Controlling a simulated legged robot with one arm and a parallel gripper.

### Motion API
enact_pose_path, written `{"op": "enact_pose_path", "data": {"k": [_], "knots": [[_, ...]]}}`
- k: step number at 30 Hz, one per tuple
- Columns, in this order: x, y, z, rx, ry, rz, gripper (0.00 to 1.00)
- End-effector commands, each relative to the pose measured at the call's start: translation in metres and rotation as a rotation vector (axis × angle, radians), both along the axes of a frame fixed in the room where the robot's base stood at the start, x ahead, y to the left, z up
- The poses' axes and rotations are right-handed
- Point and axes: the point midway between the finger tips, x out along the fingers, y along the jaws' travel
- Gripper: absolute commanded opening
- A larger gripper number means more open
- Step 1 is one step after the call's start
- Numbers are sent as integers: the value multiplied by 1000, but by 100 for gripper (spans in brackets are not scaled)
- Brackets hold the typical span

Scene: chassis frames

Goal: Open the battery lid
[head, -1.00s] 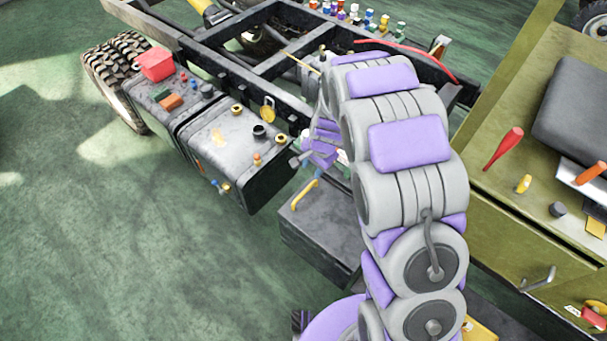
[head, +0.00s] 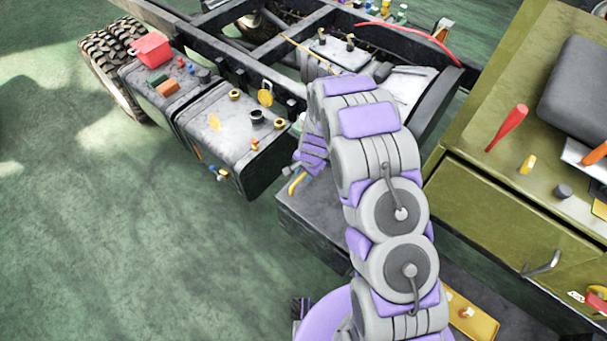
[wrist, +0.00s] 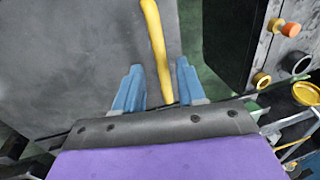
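The battery box lid (head: 325,212) is a flat dark grey top beside the chassis frame, and it looks closed. Its yellow handle (head: 297,184) is partly behind my gripper (head: 298,170) in the head view. In the wrist view the grey lid (wrist: 70,60) fills the upper left, and the yellow handle (wrist: 154,35) runs down between the two blue fingers. My gripper (wrist: 159,66) is open there, with a gap on each side of the handle. I cannot tell whether the fingertips are level with the handle or above it.
A dark fuel tank (head: 225,125) with caps and small parts stands left of the box. An olive cabinet (head: 490,200) with a red screwdriver-like handle (head: 507,127) stands at right. The chassis rail (head: 215,60) lies behind. Green floor is clear at left.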

Motion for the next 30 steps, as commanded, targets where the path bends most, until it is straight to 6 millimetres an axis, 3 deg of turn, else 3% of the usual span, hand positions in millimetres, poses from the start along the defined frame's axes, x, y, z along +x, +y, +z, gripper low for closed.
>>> {"op": "enact_pose_path", "data": {"k": [4, 14, 26, 30], "knots": [[2, 4, -10, -3, -2, 0, 40], [2, 4, -12, -3, -2, 0, 39], [2, 3, -11, -2, -1, 1, 0], [2, 4, -12, -3, -2, 0, 0]]}}
